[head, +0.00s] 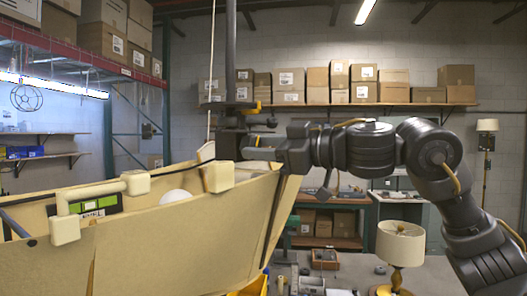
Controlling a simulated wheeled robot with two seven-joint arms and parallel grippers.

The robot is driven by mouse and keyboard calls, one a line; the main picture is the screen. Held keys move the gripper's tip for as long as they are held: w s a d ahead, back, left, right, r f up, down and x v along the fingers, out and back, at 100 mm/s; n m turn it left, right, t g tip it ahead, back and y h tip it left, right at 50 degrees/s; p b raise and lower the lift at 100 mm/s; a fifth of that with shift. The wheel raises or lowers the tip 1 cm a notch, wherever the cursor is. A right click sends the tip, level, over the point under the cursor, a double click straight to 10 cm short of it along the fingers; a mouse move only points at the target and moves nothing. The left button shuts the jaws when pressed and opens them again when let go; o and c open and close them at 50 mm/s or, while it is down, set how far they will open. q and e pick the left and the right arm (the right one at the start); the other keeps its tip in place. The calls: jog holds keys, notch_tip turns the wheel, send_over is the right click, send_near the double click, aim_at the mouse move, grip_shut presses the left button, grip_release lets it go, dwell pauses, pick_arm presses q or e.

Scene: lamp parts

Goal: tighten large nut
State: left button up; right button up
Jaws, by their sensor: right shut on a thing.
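My right gripper (252,149) comes in from the right at the end of a dark grey arm. It is near the middle of the view, just above the right end of a large tan panelled box. Its jaws point left, towards a dark upright post (230,60). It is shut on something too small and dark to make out. I cannot pick out the large nut or its thread. My left gripper is not in view. A table lamp (400,248) with a cream shade stands upright on the bench at the lower right, apart from my gripper.
The tan box (170,245) fills the lower left, with a cream pipe frame (90,193) and a white round thing (175,197) at its rim. A grey bench (437,272) holds small parts. Cartons (290,84) line the back shelf.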

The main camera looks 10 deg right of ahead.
jog(key=o, duration=1)
jog(key=shift+d, duration=0.1)
jog(key=b+v, duration=0.5)
jog(key=v, duration=0.6)
jog(key=shift+b, duration=0.4)
